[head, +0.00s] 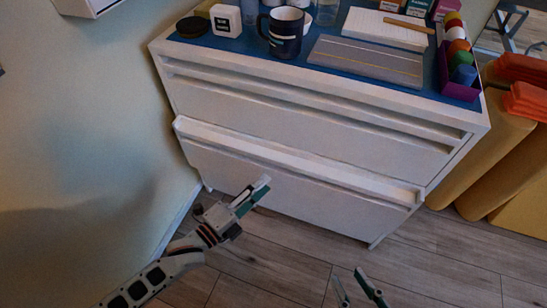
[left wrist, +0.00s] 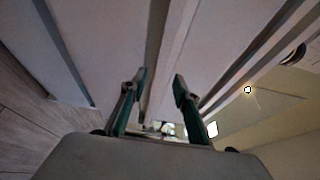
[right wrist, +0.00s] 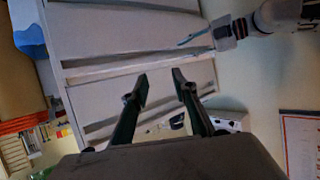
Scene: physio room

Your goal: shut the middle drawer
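The white cabinet (head: 300,110) has grooved drawer fronts. The drawer low on its front (head: 300,187) is pulled out a little, its top lip standing proud of the panel above. It seems to be the middle drawer; whether another front lies below it is hidden from above. My left gripper (head: 257,190) is open and empty, in front of this drawer's face, left of its middle; contact cannot be told. The left wrist view shows its spread fingers (left wrist: 160,85) before pale fronts. My right gripper (head: 357,287) is open and empty, low in front of the cabinet's right half, apart from it.
The cabinet top carries a dark mug (head: 284,34), a grey board (head: 365,60), a keyboard-like white pad (head: 388,28) and a purple tray (head: 460,89) of coloured items. Yellow and orange cushions (head: 485,160) stand at right. A wall (head: 75,130) is at left. Wooden floor in front is clear.

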